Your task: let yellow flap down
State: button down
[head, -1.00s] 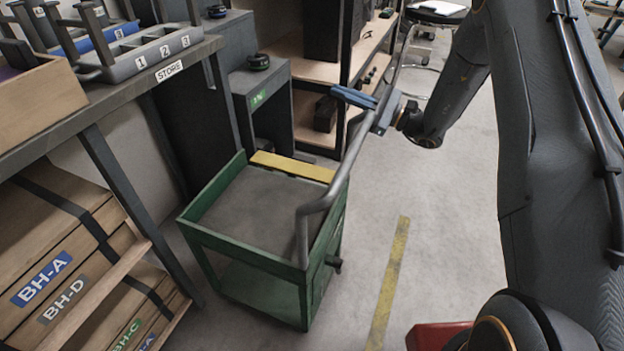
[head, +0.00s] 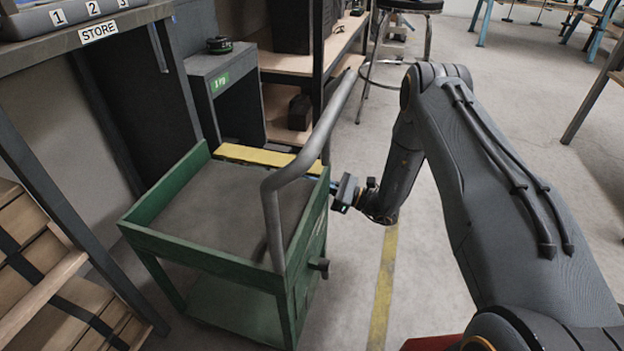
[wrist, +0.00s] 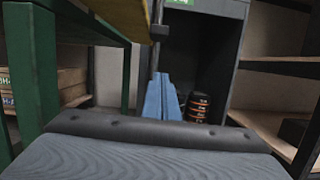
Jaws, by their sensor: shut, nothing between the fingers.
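The yellow flap (head: 268,158) is a flat strip across the far end of the green cart (head: 205,256). From the head view it looks about level with the cart's top. Its yellow edge also shows at the top of the wrist view (wrist: 151,9). My gripper (head: 334,187) is just outside the cart's right side, near the flap's right end and below the handle. In the wrist view its blue fingers (wrist: 163,98) are together and empty. A small dark part (wrist: 159,32) sits by the yellow edge, above the fingertips and apart from them in the picture.
The cart's grey bent handle (head: 302,165) rises on its right side. A dark knob (head: 319,265) sticks out below it. A dark cabinet (head: 205,88) and wooden shelves (head: 290,72) stand beyond the flap. The floor right of the cart is clear around a yellow stripe (head: 381,290).

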aim_at(287, 158)
jog(key=shift+w+a+r+b, duration=0.35)
jog(key=shift+a+r+b, duration=0.15)
jog(key=shift+a+r, duration=0.45)
jog(key=shift+w+a+r+b, duration=0.4)
jog(key=shift+a+r+b, duration=0.15)
jog(key=shift+a+r, duration=0.35)
jog(key=shift+w+a+r+b, duration=0.35)
jog(key=shift+a+r+b, duration=0.15)
jog(key=shift+a+r, duration=0.45)
